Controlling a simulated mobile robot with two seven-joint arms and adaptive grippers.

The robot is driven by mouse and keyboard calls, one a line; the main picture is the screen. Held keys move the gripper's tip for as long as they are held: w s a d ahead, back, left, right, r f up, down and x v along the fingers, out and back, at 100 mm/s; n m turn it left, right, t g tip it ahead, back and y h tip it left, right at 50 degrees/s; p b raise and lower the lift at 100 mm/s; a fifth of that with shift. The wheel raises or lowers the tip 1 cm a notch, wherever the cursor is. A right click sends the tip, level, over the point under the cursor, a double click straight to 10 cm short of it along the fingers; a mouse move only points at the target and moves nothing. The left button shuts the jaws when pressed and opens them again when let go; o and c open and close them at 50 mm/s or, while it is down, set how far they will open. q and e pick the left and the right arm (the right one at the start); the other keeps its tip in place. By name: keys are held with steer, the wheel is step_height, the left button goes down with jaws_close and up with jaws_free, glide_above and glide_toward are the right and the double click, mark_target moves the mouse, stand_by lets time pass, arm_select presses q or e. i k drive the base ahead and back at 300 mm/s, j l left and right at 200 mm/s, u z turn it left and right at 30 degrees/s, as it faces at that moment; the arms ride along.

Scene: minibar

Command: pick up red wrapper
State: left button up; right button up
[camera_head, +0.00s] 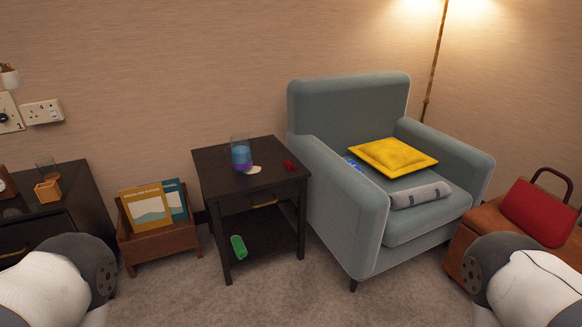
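A small red crumpled piece, which looks like the red wrapper (290,166), lies on the dark side table (217,171) near its right edge. A glass with blue and purple contents (241,154) stands to its left on the same top. A small cream flat piece (254,170) lies between them, by the glass. Parts of my two arms show at the lower left and lower right corners. Neither gripper is in view, and nothing covers the red piece.
A blue-grey armchair (345,107) stands right beside the table, with a yellow cushion (394,156) and a grey roll (420,196). A green object (238,247) lies on the table's lower shelf. A wooden book box (160,245) stands left. Carpet in front is clear.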

mark_target(289, 165)
steer(key=i+j+z, duration=0.1)
steer(key=i+z, duration=0.2)
steer(key=i, duration=1.55)
